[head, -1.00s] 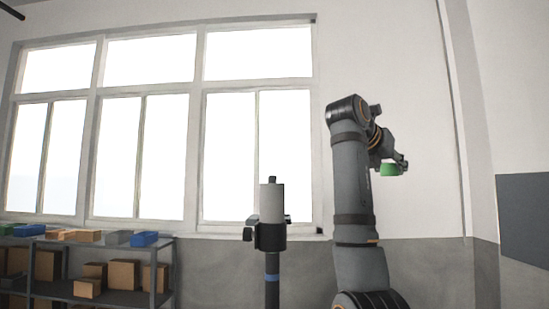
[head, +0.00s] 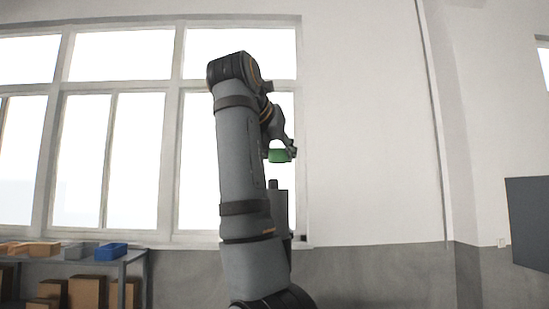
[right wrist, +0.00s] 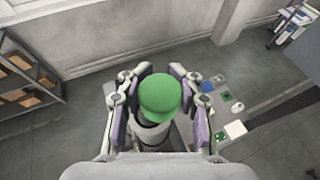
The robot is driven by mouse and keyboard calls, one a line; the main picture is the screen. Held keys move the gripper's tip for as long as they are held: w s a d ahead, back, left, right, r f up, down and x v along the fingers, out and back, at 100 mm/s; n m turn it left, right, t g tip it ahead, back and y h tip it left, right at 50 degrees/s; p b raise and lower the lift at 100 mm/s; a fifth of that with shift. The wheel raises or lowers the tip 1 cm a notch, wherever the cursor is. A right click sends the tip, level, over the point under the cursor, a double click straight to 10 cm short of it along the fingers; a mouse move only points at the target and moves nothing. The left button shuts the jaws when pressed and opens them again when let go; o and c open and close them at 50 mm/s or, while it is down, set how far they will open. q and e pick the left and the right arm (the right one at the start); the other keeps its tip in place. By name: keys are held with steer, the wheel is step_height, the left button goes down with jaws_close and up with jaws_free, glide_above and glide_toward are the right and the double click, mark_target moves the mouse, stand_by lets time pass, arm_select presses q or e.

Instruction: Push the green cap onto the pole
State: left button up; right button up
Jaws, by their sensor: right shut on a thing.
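The green cap (head: 279,155) is held in my right gripper (head: 282,149) in the head view, above the pole (head: 283,206). The pole has a light-dark grey cylinder with a narrow dark tip, and my right arm hides much of it. A small gap shows between cap and tip. In the right wrist view the cap (right wrist: 160,97) sits between the two fingers of the right gripper (right wrist: 160,80), and a grey cylinder shows partly below it. Whether the cap is centred over the pole I cannot tell. My left gripper is not in view.
A shelf (head: 128,258) with a blue bin (head: 110,251) and cardboard boxes stands at the lower left, under large windows. A dark panel (head: 528,222) is at the right. In the right wrist view, several small coloured pieces lie to the right of the gripper.

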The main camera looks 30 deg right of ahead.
steer(key=shift+s+a+f, duration=0.2)
steer(key=shift+s+f, duration=0.1)
steer(key=shift+f, duration=0.05)
steer(key=shift+w+f+b, duration=0.8)
steer(key=shift+w+f, duration=0.25)
steer(key=shift+f, duration=0.05)
steer(key=shift+s, duration=0.25)
steer(key=shift+w+f+b, duration=0.1)
steer(key=shift+b, duration=0.25)
steer(key=shift+f, duration=0.15)
steer(key=shift+s+b, duration=0.35)
steer(key=shift+b, duration=0.05)
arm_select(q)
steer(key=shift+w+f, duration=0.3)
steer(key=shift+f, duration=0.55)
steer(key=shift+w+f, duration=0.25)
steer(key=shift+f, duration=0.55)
arm_select(e)
steer(key=shift+w, duration=0.1)
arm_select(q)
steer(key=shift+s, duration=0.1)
arm_select(e)
steer(key=shift+f, duration=0.2)
